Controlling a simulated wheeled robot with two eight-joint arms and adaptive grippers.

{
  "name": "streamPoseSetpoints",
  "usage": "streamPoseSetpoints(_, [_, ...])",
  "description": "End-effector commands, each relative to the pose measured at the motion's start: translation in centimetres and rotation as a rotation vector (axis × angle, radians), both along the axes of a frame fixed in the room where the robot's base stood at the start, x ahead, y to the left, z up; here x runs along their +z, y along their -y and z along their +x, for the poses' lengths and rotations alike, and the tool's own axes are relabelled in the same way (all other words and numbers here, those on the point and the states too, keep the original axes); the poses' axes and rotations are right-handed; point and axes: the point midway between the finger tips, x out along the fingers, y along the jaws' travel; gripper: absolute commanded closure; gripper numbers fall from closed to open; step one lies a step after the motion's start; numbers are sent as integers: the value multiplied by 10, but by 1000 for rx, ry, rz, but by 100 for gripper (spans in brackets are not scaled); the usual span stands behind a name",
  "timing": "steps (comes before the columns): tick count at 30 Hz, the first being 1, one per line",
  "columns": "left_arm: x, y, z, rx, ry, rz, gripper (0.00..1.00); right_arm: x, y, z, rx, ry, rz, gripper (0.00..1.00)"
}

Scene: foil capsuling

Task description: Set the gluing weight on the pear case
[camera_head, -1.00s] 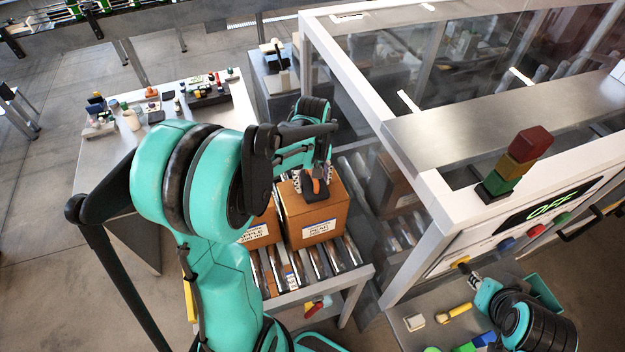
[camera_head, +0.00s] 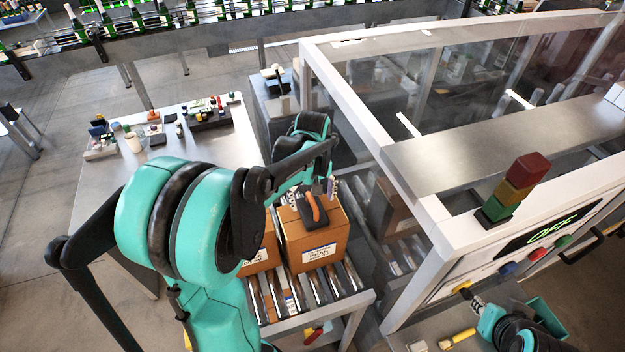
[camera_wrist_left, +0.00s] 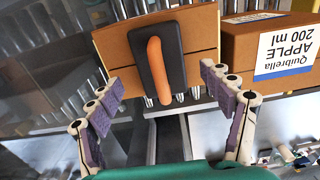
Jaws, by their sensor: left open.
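The pear case (camera_head: 314,240), a brown carton with a white label, stands on the roller conveyor. The gluing weight, a dark block with an orange handle (camera_head: 312,207), lies on top of it. In the left wrist view the weight (camera_wrist_left: 174,76) rests flat on the case top (camera_wrist_left: 118,48), across its seam. My left gripper (camera_head: 311,187) is open just above the case. In the wrist view its fingers (camera_wrist_left: 168,97) are spread wide on either side of the weight, clear of its handle. My right gripper (camera_head: 470,298) is near the machine's button panel; its jaws are too small to read.
The apple case (camera_wrist_left: 275,48) stands beside the pear case on the rollers (camera_head: 325,284). A glass-walled machine (camera_head: 430,212) with a signal tower (camera_head: 512,188) bounds the right side. A bench (camera_head: 190,150) with bottles and tools stands at the left.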

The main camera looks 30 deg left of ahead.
Motion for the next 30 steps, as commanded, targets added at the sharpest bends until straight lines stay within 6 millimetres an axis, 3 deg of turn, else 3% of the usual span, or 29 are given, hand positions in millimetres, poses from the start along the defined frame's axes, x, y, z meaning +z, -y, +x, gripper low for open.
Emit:
streamPoseSetpoints(6, [52, 0, 0, 0, 0, 0, 20, 0, 0, 0, 0, 0, 0, 76])
streamPoseSetpoints(12, [83, 0, 0, 0, 0, 0, 20, -1, 0, 0, 0, 0, 0, 76])
streamPoseSetpoints(17, [93, 4, -4, -21, 14, 4, 20, -1, 0, 0, 0, 0, 0, 76])
streamPoseSetpoints(20, [97, 17, -16, -100, 68, 18, 20, -1, 0, 0, 0, 0, 0, 76])
streamPoseSetpoints(30, [84, 84, -86, -614, 422, 166, 20, -1, 0, 0, 0, 0, 0, 76])
